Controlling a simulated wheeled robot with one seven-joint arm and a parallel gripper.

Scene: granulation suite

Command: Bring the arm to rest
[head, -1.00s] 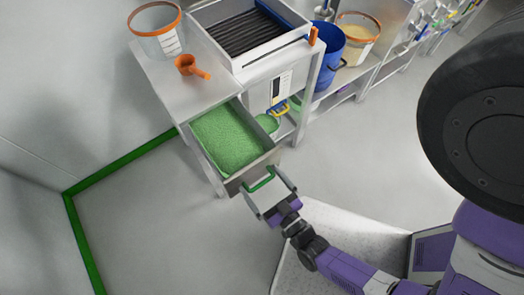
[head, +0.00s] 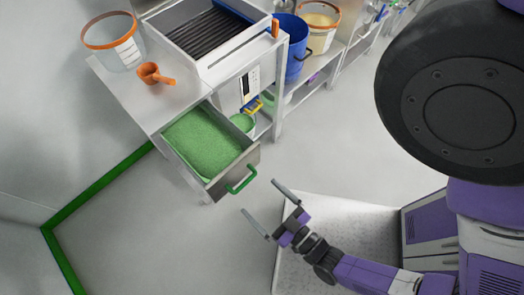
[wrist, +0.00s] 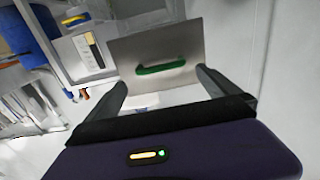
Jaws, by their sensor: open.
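My gripper (head: 271,208) is open and empty in the head view, its two fingers apart. It is a short way in front of the green handle (head: 241,180) of a pulled-out drawer (head: 213,186) and does not touch it. The drawer holds green granules (head: 202,142). In the wrist view, the green handle (wrist: 160,67) and the grey drawer front (wrist: 190,48) show beyond and between my fingers (wrist: 162,90).
On the bench (head: 112,85) stand a clear orange-rimmed tub (head: 117,48), an orange scoop (head: 153,74) and a tray with dark slats (head: 207,36). A blue bucket (head: 291,45) is to their right. The floor (head: 140,230) left of my arm is clear.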

